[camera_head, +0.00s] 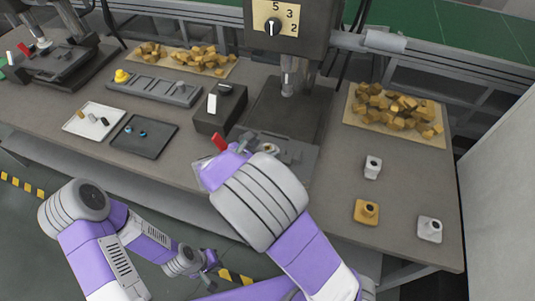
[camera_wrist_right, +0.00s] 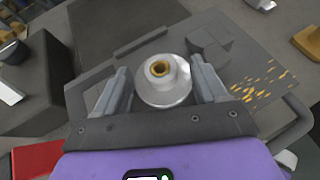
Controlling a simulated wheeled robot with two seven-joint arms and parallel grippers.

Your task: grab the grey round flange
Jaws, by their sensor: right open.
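The grey round flange (camera_wrist_right: 170,92) has a raised hub with a brass-coloured bore. It sits on the dark machine base in the right wrist view. My right gripper (camera_wrist_right: 161,88) is open, with one finger on each side of the flange and small gaps showing. Whether the fingers reach down around it is unclear. In the head view, my right wrist hides most of this gripper, in front of the drill press (camera_head: 287,78). My left gripper (camera_head: 207,270) is low, in front of the bench and well away from the flange; its jaws are too small to read.
A yellow square flange (camera_head: 366,211), a grey square-based part (camera_head: 430,229) and a white block (camera_head: 373,167) stand on the right. Brass blocks lie on a mat (camera_head: 352,129). A dark box (camera_head: 205,122), a black tray (camera_head: 149,147) and a white tray (camera_head: 92,127) are left.

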